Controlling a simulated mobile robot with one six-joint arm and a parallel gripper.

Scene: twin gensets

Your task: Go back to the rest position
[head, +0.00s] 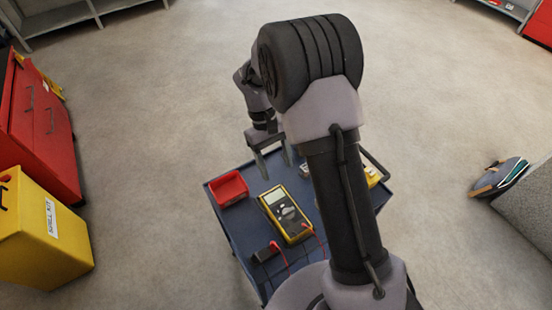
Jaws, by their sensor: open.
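My gripper (273,162) is open and empty. It hangs fingers down over the far part of a dark blue cart top (233,218), just above and beyond a yellow multimeter in the picture. My own arm links cross the middle of the view and hide the right part of the cart. No marked rest position shows in this view.
The yellow multimeter (286,213) lies on the cart with red leads near a black block (265,253). A red bin (229,189) sits at the cart's far left corner. A yellow spill kit box (45,235) and red cabinet (40,125) stand left. Open floor surrounds the cart.

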